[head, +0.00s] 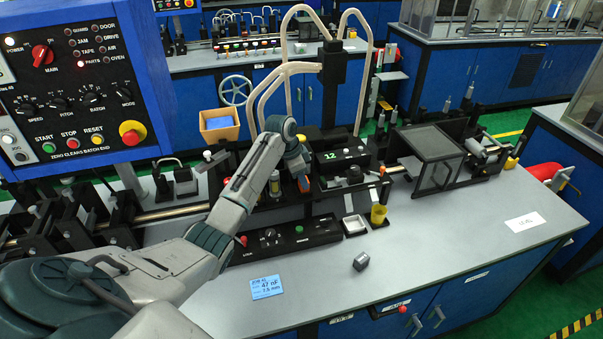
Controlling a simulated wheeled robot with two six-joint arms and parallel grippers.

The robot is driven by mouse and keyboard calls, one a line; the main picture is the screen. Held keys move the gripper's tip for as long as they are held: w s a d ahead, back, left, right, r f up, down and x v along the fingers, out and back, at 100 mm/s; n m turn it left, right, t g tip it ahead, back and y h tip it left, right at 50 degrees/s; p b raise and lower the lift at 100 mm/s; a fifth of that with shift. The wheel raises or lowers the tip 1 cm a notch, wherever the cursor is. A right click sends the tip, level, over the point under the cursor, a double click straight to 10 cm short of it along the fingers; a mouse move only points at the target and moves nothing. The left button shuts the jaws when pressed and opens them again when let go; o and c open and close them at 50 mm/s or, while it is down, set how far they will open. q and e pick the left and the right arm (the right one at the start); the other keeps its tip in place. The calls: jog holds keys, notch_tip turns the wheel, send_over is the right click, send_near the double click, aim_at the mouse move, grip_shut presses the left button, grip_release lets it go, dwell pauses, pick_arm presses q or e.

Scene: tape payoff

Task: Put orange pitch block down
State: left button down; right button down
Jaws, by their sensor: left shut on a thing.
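My left arm reaches in from the lower left to the machine row at the back of the grey bench. My left gripper (302,177) points down there and is shut on the orange pitch block (304,184). Only a small orange part of the block shows; the fingers hide much of it. It is just left of the black unit reading 12 (343,157). I cannot tell whether the block touches anything below it. My right gripper is not in view.
A black panel with a green button (299,230), a small white tray (354,225) and a yellow cup (378,215) stand in front. A dark grey block (361,261) and a blue job card (266,287) lie on the bench. The bench's right front is mostly clear.

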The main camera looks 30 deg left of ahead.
pick_arm(q)
jog(key=shift+d, duration=0.1)
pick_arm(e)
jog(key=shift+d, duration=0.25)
pick_arm(q)
jog(key=c, duration=1.2)
grip_release()
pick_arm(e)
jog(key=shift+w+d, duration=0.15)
pick_arm(q)
jog(key=shift+s+r+b, duration=0.1)
jog(key=shift+r+b, duration=0.25)
jog(key=b+v, duration=0.4)
jog(key=v, duration=0.7)
jog(key=shift+r, duration=0.2)
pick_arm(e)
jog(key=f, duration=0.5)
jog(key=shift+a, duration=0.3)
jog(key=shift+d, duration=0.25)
